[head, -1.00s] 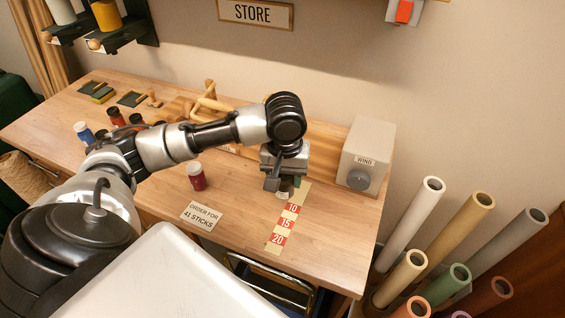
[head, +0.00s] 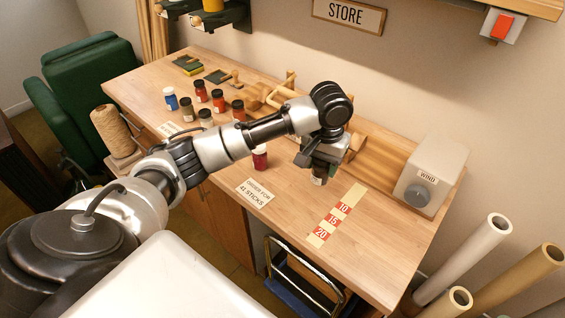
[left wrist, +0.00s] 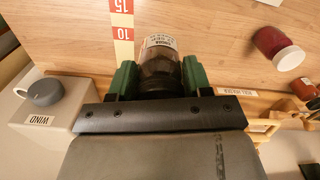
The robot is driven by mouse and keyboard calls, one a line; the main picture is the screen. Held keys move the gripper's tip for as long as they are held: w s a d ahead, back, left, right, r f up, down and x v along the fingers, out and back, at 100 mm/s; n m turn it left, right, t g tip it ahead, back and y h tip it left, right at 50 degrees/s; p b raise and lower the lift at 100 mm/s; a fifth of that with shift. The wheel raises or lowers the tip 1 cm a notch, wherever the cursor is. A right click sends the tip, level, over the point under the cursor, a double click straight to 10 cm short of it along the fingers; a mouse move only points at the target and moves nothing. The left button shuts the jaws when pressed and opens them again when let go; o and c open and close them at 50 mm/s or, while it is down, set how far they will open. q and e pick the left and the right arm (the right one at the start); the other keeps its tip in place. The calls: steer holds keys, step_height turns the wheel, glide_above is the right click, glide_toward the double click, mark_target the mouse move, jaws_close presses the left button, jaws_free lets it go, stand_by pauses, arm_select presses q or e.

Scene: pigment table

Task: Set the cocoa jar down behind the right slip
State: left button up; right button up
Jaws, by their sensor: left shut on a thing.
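The cocoa jar (left wrist: 160,55), with clear brown sides, a pale label and a dark lid, is held between the green fingers of my left gripper (left wrist: 158,80) in the left wrist view. In the head view my left gripper (head: 318,167) holds the jar (head: 318,179) to the left of the number strip's far end. I cannot tell whether its base touches the table. The right slip (head: 254,193), an order card for sticks, lies near the table's front edge, left of the gripper. My right gripper is out of view.
The number strip (head: 332,220) lies right of the slip. A grey WIND box (head: 432,175) stands at the right end. Several jars (head: 201,91) stand at the left near another card (head: 169,129), with wooden tools behind. Bare table lies between slip and strip.

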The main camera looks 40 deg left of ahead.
arm_select(q)
steer(key=a+f, duration=0.1)
steer(key=a, duration=0.2)
steer(key=a+f+p, duration=0.1)
steer(key=a+f, duration=0.1)
steer(key=a, duration=0.1)
steer(key=a+f, duration=0.2)
steer(key=shift+w+a+f+p, duration=0.1)
steer(key=shift+w+a+p, duration=0.1)
steer(key=shift+a+p, duration=0.15)
step_height(320, 180, down, 3)
steer(key=shift+f+p, duration=0.15)
steer(key=shift+p, duration=0.25)
steer(key=shift+f, duration=0.35)
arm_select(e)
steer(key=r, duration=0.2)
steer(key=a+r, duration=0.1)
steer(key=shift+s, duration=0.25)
arm_select(q)
steer(key=shift+f, duration=0.1)
steer(key=o, duration=1)
steer(key=shift+c, duration=0.2)
